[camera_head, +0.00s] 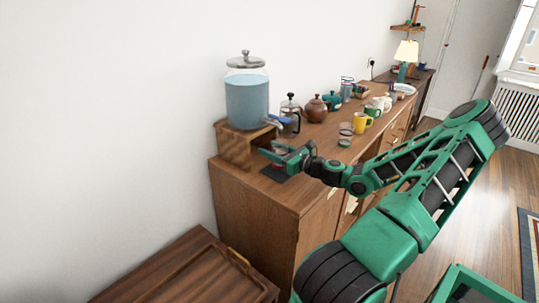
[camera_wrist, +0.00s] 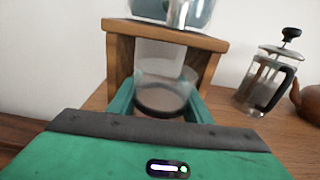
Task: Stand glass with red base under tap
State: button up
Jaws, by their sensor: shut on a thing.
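My gripper (camera_head: 276,152) is shut on a clear glass (camera_wrist: 163,88). In the wrist view the glass stands about upright between the two green fingers, and its base looks dark reddish-brown. In the head view the gripper mostly hides the glass. The water dispenser (camera_head: 246,98) is a clear jar of blue water on a wooden stand (camera_head: 236,148). Its tap (camera_head: 278,122) juts out above the gripper; a shiny part of the tap (camera_wrist: 178,12) shows at the top of the wrist view. The glass is in front of the stand's opening, below the tap. I cannot tell whether it touches the surface.
A dark mat (camera_head: 275,174) lies beneath the gripper on the wooden sideboard (camera_head: 255,205). A French press (camera_head: 290,115) stands close right of the stand, with a brown teapot (camera_head: 317,109) beyond. Another glass (camera_head: 345,134), a yellow mug (camera_head: 361,123) and several other items stand further along.

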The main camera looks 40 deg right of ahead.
jog(key=shift+f, duration=0.75)
jog(key=o, duration=1.2)
jog(key=shift+f, duration=0.1)
jog(key=s, duration=0.4)
jog(key=s+d, duration=0.1)
jog(key=s, duration=0.7)
jog(key=shift+d+r, duration=0.3)
jog(key=shift+r, duration=0.1)
